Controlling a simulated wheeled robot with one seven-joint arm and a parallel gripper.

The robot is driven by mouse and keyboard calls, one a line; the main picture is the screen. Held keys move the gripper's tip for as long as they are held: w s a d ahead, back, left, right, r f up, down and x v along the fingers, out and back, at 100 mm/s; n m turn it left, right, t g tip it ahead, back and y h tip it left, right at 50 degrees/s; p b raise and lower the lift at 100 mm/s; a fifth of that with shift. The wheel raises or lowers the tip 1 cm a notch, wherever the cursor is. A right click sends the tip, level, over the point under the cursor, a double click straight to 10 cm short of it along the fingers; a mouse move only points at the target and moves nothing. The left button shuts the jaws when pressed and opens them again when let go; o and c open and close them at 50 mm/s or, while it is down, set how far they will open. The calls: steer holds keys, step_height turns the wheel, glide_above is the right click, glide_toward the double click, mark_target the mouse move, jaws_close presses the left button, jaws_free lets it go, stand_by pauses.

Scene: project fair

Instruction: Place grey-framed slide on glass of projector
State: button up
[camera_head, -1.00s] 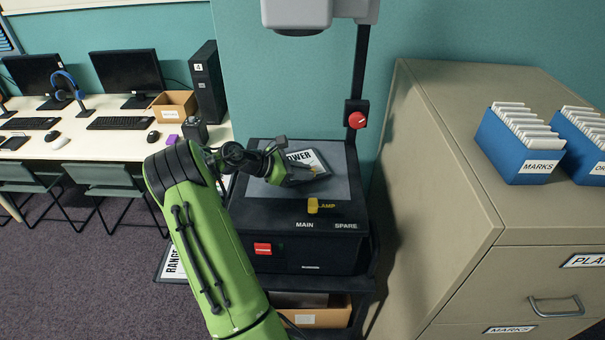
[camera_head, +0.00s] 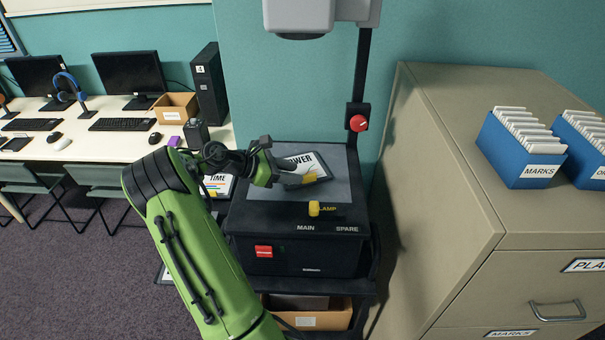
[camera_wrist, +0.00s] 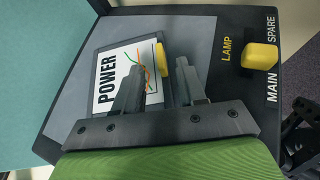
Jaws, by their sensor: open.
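The slide marked POWER (camera_head: 313,160), with a dark grey frame, lies on the grey glass (camera_head: 342,188) of the projector (camera_head: 330,255). It sits at an angle to the glass edges. In the wrist view the slide (camera_wrist: 115,80) shows a white face with coloured curves and a yellow tab (camera_wrist: 161,58) on its near edge. My gripper (camera_head: 298,179) is low over the glass at the slide's tab side. In the wrist view its fingers (camera_wrist: 160,68) are open, one on each side of the tab, with gaps visible. The fingers hide part of the slide.
A yellow LAMP knob (camera_head: 314,209) stands on the projector's front panel, close to my gripper. The projector's post (camera_head: 361,75) and head (camera_head: 298,14) rise behind. A TIME slide (camera_head: 219,183) lies left of the projector. A filing cabinet (camera_head: 440,170) stands at the right.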

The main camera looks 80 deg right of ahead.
steer(key=p+v, duration=0.1)
steer(key=v, duration=0.6)
steer(key=shift+w+a+r, duration=0.1)
steer(key=shift+w+r, duration=0.05)
steer(key=w+a+r+m+t+y, duration=0.1)
steer(key=w+a+r+t, duration=0.15)
steer(key=a, duration=0.45)
steer(key=w+a+r+m+t+y, duration=0.1)
steer(key=w+a+r+m+t, duration=0.1)
steer(key=w+a+t, duration=0.3)
steer(key=a+r+m+t+y, duration=0.1)
steer(key=a+r+t, duration=0.15)
steer(key=a, duration=0.55)
steer(key=s+a+m+t+y, duration=0.1)
steer(key=s+a, duration=0.3)
steer(key=a, duration=0.7)
steer(key=s+a+m+t+y, duration=0.1)
steer(key=s+a+t+y, duration=0.2)
steer(key=a, duration=0.8)
steer(key=shift+s+a+m+t, duration=0.3)
steer(key=shift+s+t, duration=0.4)
steer(key=shift+s, duration=0.15)
